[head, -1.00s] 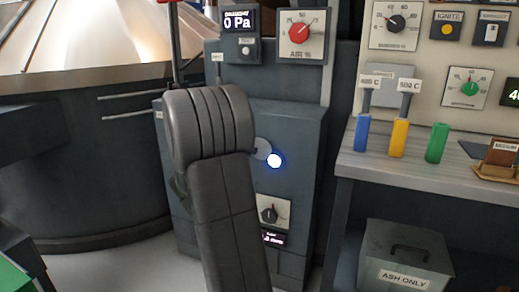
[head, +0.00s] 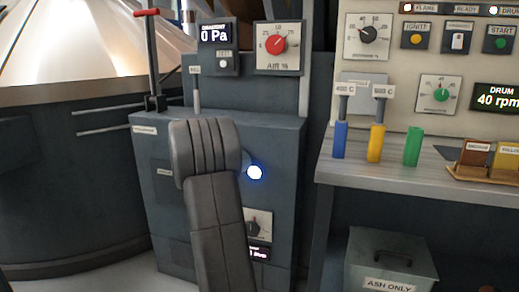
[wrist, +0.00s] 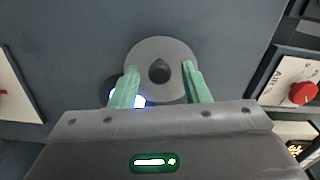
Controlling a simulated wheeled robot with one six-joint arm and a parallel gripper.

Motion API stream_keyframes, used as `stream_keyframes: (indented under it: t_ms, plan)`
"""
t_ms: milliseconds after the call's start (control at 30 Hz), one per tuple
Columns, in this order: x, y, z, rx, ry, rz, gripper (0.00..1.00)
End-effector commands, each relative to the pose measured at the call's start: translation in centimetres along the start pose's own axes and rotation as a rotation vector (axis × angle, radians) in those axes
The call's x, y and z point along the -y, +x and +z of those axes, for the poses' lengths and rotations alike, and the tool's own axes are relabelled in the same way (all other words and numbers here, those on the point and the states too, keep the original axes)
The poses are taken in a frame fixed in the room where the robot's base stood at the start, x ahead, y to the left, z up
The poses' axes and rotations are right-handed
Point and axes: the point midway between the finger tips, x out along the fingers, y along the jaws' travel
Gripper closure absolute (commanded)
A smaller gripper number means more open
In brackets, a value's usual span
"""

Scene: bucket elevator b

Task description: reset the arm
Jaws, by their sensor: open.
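My arm (head: 210,215) stands in front of the dark grey cabinet (head: 150,185) in the head view, and its links hide my gripper there. In the wrist view my gripper (wrist: 161,88) is open, with its two green fingers apart and nothing held between them. A round grey disc (wrist: 160,44) with a dark centre lies beyond the fingertips on the cabinet face. I cannot tell whether the fingers touch it. A glowing white-blue light (head: 255,172) shows beside my arm, and it is partly behind the left finger in the wrist view.
A red-handled lever (head: 147,14) and an air dial (head: 278,44) stand above the cabinet. To the right, a workbench (head: 345,176) carries blue, yellow and green handles and a small wooden tray (head: 460,173). An ash bin (head: 390,262) sits below. Some floor shows at lower left.

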Motion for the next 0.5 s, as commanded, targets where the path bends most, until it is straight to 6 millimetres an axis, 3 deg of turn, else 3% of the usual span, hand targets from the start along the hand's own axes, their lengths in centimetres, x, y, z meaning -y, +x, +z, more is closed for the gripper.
stream_keyframes:
  t_ms: [267,500]
  plan:
    - [0.0,-0.2,0.0,0.0,0.001,0.0,0.58]
    - [0.2,-2.1,0.1,0.002,0.004,0.0,0.58]
